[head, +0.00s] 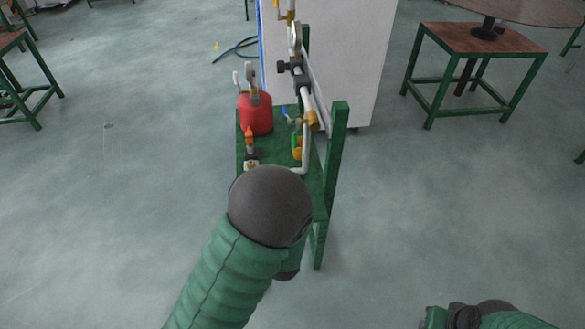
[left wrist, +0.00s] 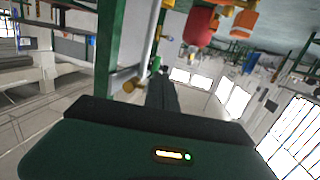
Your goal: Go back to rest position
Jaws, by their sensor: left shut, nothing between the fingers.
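My left arm reaches in from the bottom of the head view. Its green sleeve and dark round joint cover the near end of the green stand (head: 281,131), and its gripper is hidden behind that joint. In the left wrist view my left gripper (left wrist: 162,92) shows as narrow dark fingers, shut and empty. A red tank (head: 255,114) sits on the stand, with a pale pipe (head: 306,105) and valves beside it. The left wrist view also shows the red tank (left wrist: 199,27), upside down. Part of my right arm shows at the lower right of the head view; its gripper is out of view.
A white cabinet (head: 335,60) stands behind the stand. A green-framed table (head: 478,40) is at the upper right, and another green frame (head: 30,80) is at the upper left. A dark hose (head: 235,48) lies on the floor. Floor on both sides of the stand is clear.

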